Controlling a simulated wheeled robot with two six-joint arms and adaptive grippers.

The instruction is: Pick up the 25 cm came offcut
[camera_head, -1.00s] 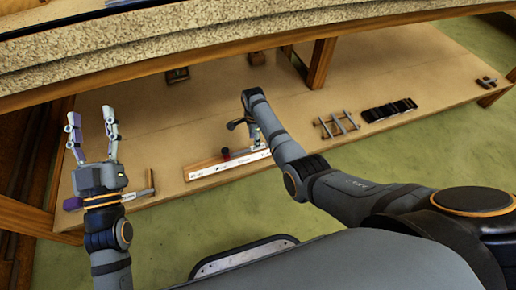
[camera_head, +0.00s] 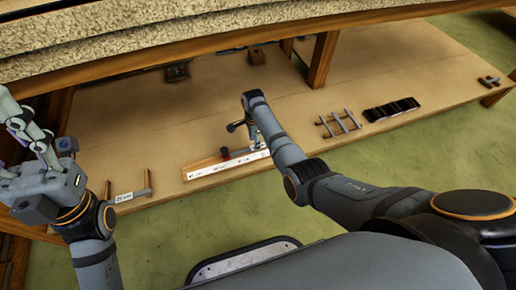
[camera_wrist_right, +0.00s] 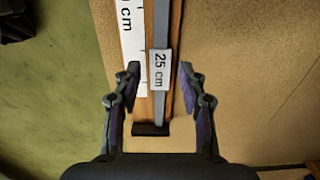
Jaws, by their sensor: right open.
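The 25 cm came offcut (camera_wrist_right: 161,22) is a narrow grey strip with a white "25 cm" label (camera_wrist_right: 159,70) in the right wrist view. It lies along a wooden measuring board with a white scale (camera_wrist_right: 133,40). My right gripper (camera_wrist_right: 160,69) is open, with one finger on each side of the labelled part; I cannot tell whether they touch it. In the head view the right gripper (camera_head: 253,140) is over the right part of the board (camera_head: 198,173), and the offcut is hard to make out. My left gripper (camera_head: 38,120) is open and empty at the left edge.
A labelled piece between wooden pegs (camera_head: 124,196) lies at the bench's front left. Grey bars (camera_head: 338,124), dark blocks (camera_head: 391,109) and a small crossed piece (camera_head: 490,81) lie to the right. A thick textured slab (camera_head: 150,38) overhangs the back. The bench middle is mostly clear.

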